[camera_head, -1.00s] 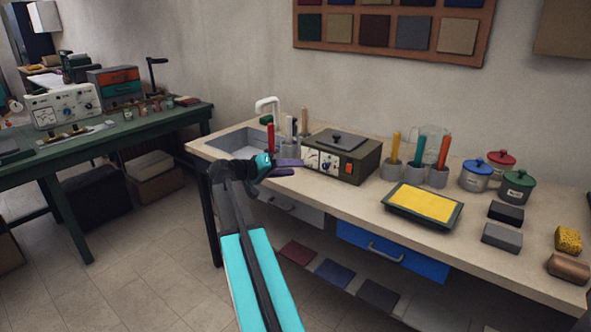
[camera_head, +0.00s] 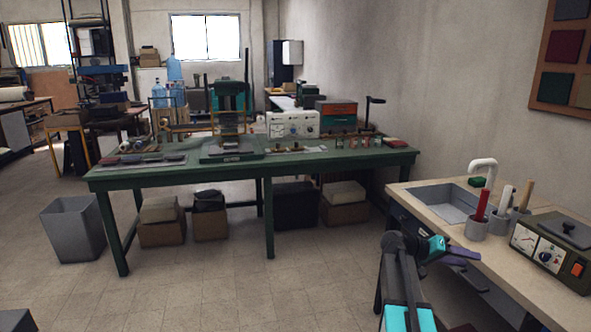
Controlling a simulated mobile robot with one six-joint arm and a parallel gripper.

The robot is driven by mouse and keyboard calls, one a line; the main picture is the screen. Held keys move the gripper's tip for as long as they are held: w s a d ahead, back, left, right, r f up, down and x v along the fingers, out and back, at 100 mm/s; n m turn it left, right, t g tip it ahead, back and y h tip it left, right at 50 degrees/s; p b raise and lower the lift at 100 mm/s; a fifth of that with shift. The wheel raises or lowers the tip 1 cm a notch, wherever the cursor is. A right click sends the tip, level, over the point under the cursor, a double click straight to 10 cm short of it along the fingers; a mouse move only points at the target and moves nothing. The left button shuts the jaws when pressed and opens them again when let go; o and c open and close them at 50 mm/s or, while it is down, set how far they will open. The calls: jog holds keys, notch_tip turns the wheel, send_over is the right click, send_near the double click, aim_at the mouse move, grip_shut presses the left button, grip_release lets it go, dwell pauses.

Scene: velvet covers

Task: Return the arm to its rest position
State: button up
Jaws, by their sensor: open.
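My arm (camera_head: 403,295) rises from the bottom right of the head view, its cyan and dark links in front of the beige counter's left end. My gripper (camera_head: 471,258) has purple fingers and points right, at the counter's front edge below the sink. The fingers stand apart and I see nothing between them. The arm is partly stretched up and forward, and its lower part is cut off by the bottom edge of the view.
The beige counter (camera_head: 411,195) holds a sink (camera_head: 450,203), cups with tools (camera_head: 476,228) and a dial box (camera_head: 552,251). A green workbench (camera_head: 330,160) with equipment stands ahead. A grey bin (camera_head: 73,230) is at left. The tiled floor (camera_head: 220,285) between is clear.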

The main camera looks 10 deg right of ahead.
jog(key=s+a+f+n+t+y+p, duration=0.1)
jog(key=s+a+f+n+y, duration=0.15)
jog(key=a+f, duration=1.15)
jog(key=s+a+f+n+y+p, duration=0.15)
jog(key=a+f+n, duration=0.25)
jog(key=a+f, duration=1.1)
jog(key=s+a+f+n+g+y, duration=0.1)
jog(key=s+a+f+y, duration=0.4)
jog(key=s+a+f, duration=0.5)
jog(key=s+a+f+n+g+y+p, duration=0.1)
jog(key=s+a+f+y, duration=0.4)
jog(key=s+a+f, duration=0.5)
jog(key=s+a+g, duration=0.1)
jog(key=s+a, duration=0.2)
jog(key=s, duration=0.2)
jog(key=shift+s+n, duration=0.3)
jog(key=shift+n, duration=0.05)
jog(key=shift+r, duration=0.1)
